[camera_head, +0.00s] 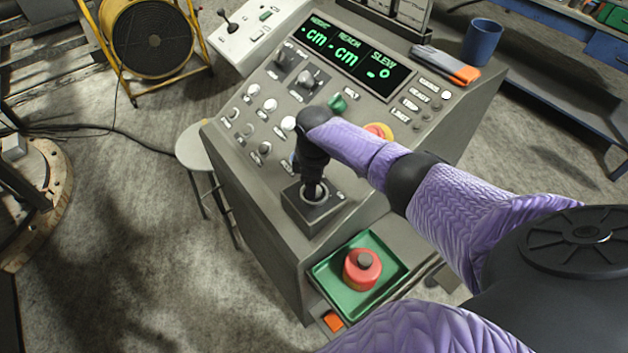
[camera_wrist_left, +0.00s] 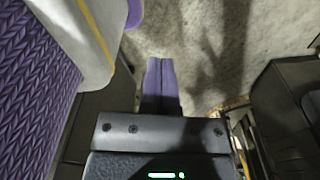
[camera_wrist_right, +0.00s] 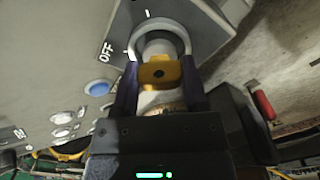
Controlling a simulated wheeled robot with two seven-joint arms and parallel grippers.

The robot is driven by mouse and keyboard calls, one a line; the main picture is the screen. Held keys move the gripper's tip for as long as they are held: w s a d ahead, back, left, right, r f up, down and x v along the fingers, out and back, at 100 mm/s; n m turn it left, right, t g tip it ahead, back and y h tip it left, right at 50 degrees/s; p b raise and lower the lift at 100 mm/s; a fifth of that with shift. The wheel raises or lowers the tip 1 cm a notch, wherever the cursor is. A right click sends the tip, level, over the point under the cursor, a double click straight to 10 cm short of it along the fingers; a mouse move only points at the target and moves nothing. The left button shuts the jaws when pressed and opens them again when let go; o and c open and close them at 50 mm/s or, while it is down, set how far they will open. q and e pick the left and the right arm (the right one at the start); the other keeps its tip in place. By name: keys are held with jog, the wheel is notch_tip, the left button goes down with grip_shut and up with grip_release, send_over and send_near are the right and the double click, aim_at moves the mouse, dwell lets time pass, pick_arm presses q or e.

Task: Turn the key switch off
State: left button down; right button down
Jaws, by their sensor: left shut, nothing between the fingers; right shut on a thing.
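The key switch shows in the right wrist view as a pale round collar (camera_wrist_right: 162,42) on a grey panel. An OFF label (camera_wrist_right: 105,50) is at its left, and a white tick stands above it. A yellow key (camera_wrist_right: 158,74) sits in front of the collar, between my right fingers. My right gripper (camera_wrist_right: 159,86) is shut on this key. In the head view my right gripper (camera_head: 314,186) points down at a dark box on the console, hiding the key. My left gripper (camera_wrist_left: 161,82) is shut and empty over the floor, outside the head view.
The console carries knobs (camera_head: 254,90), a green display (camera_head: 345,55) and a red-yellow button (camera_head: 379,131). A green tray (camera_head: 391,284) holding a red round object (camera_head: 362,268) stands in front. A blue mug (camera_head: 482,42) stands at the back right. A stool (camera_head: 193,147) is left.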

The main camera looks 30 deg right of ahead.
jog(key=shift+c, duration=0.6)
grip_release()
notch_tip(320, 180, up, 10)
jog(key=p, duration=0.3)
